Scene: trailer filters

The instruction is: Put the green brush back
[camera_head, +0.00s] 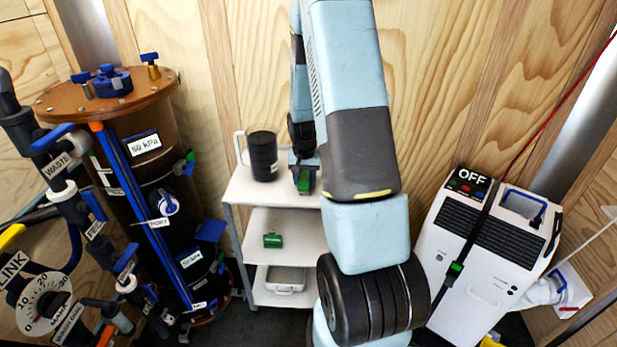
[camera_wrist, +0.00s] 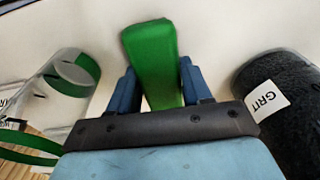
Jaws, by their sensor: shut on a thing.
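The green brush (camera_wrist: 152,50) is between the blue fingers of my gripper (camera_wrist: 157,88) in the wrist view, with its green end pointing away from me. In the head view my gripper (camera_head: 304,165) is over the right part of the white cart's top shelf (camera_head: 248,190), and a bit of the green brush (camera_head: 304,182) shows below the fingers. My gripper is shut on the brush. I cannot tell whether the brush touches the shelf. My own arm hides the right side of the cart.
A black canister (camera_head: 263,156) labelled GRIT (camera_wrist: 272,98) stands beside my gripper. A clear cylinder with a green band (camera_wrist: 72,72) is on the wrist view's other side. The middle shelf holds a green item (camera_head: 273,240). A tank (camera_head: 150,160) and a white machine (camera_head: 480,260) flank the cart.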

